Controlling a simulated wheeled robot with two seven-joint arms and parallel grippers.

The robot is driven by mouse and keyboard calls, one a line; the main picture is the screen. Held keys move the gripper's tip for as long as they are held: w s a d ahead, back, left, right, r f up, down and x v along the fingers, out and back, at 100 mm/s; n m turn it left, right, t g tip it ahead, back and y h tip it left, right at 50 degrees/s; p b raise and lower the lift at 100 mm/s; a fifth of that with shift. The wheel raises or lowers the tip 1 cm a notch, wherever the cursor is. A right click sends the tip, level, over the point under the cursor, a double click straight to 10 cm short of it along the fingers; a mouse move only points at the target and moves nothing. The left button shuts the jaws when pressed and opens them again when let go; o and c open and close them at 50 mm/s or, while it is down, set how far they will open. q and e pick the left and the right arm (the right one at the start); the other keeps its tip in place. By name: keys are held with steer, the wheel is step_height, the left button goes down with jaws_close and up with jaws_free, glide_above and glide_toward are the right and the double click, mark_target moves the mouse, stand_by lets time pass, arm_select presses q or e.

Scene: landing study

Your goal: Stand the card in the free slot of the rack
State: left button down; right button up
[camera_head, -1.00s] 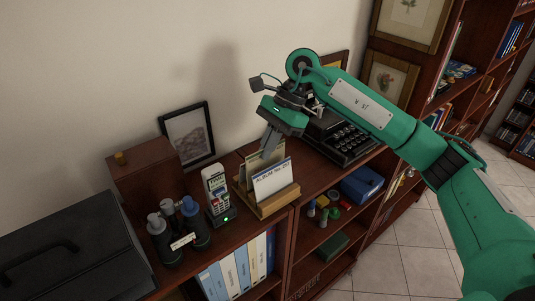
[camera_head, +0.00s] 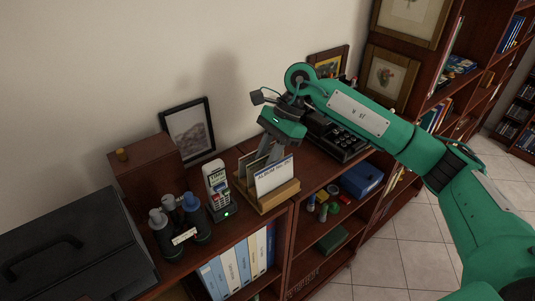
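The wooden rack (camera_head: 270,203) stands on top of the low bookcase, beside a cordless phone. A white card with dark lettering along its top (camera_head: 274,177) stands upright in the front of the rack. Behind it, paler cards (camera_head: 247,160) stand farther back, partly hidden. My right gripper (camera_head: 271,150) points down just above and behind the front card, its fingertips among the cards. The fingers are small and partly covered, so whether they hold a card cannot be told. My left gripper is out of view.
A cordless phone (camera_head: 216,190) and binoculars (camera_head: 180,227) stand left of the rack. A black typewriter (camera_head: 338,138) stands to the right, behind my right arm. A framed picture (camera_head: 188,132) leans on the wall. A dark case (camera_head: 70,250) lies at the left.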

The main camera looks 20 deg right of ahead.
steer(key=shift+r, duration=0.1)
steer(key=shift+r+p, duration=0.2)
steer(key=shift+p, duration=0.1)
steer(key=b+v, duration=0.5)
steer(key=v, duration=0.6)
steer(key=shift+d+r, duration=0.25)
steer(key=shift+w+f, duration=0.1)
